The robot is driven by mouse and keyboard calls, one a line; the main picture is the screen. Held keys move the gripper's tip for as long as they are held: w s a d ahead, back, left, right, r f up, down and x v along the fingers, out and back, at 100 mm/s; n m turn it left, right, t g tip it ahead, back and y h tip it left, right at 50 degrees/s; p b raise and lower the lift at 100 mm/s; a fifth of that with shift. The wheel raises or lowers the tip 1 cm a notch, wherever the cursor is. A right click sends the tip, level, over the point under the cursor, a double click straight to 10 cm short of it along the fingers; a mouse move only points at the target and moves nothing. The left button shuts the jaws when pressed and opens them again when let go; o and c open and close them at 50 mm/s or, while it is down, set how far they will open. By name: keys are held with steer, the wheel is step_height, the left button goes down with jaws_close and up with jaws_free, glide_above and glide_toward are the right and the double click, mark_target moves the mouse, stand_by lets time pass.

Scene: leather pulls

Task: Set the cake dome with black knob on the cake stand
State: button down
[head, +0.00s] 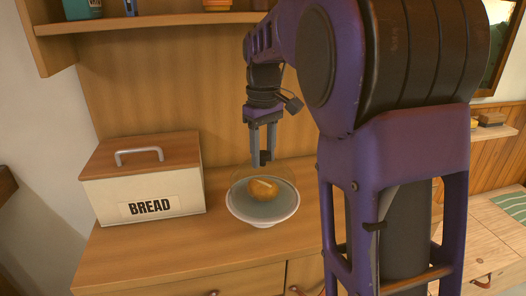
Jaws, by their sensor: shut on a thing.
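The clear cake dome (241,180) shows as a faint outline over the cake stand (262,224). My gripper (264,160) points straight down above the stand and is shut on the dome's black knob, which is mostly hidden between the fingers. The dome looks upright and roughly centred over the plate. I cannot tell whether its lower rim touches the stand or hangs just above it.
A bread box (142,185) with a wooden lid and metal handle stands to the left of the stand. The wooden counter (215,262) is clear in front. A shelf (150,22) runs above at the back. My arm hides the right side.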

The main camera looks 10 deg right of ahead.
stand_by(0.3)
steer(key=shift+c, duration=1.8)
jaws_free()
steer(key=shift+f, duration=0.1)
step_height(320, 180, up, 7)
steer(key=p, duration=0.7)
